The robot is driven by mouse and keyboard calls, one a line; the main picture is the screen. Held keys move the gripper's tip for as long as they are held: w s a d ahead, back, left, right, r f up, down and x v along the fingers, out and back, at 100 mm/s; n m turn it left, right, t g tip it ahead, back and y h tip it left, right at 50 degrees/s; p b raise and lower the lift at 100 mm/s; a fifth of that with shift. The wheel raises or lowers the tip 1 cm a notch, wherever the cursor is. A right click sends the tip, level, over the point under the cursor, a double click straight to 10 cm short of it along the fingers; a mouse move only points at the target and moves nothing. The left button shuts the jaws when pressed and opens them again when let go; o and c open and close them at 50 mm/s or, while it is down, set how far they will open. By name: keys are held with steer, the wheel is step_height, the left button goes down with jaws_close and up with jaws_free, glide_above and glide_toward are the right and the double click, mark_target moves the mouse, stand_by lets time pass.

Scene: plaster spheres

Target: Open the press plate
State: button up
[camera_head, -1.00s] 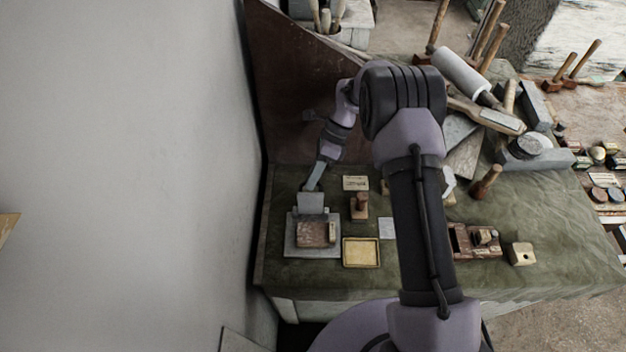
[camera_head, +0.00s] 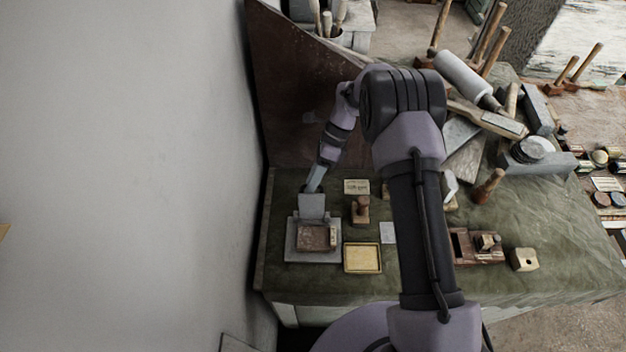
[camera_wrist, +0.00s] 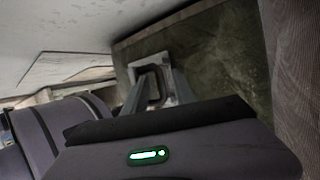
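The press (camera_head: 291,250) stands on the green cloth at the table's left end. It has a flat grey base with a reddish-brown slab (camera_head: 313,238) on it and a small tan piece at the slab's right edge. A pale grey plate (camera_head: 311,207) rises at the back edge of the base; its exact tilt is hard to tell. My gripper (camera_head: 314,187) is just behind this plate, close to its far edge; whether they touch is unclear. In the wrist view my gripper (camera_wrist: 160,75) has its fingers apart, with the press's grey frame (camera_wrist: 187,92) and dark middle beyond them.
A yellow tray (camera_head: 362,270), a wooden stamp (camera_head: 360,209) and a small card (camera_head: 356,186) lie right of the press. A brown board (camera_head: 290,110) stands behind, and a white wall (camera_head: 120,180) is close on the left. Tools crowd the right.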

steer(key=p+v, duration=0.2)
steer(key=v, duration=1.5)
steer(key=shift+r, duration=0.2)
steer(key=shift+d, duration=0.1)
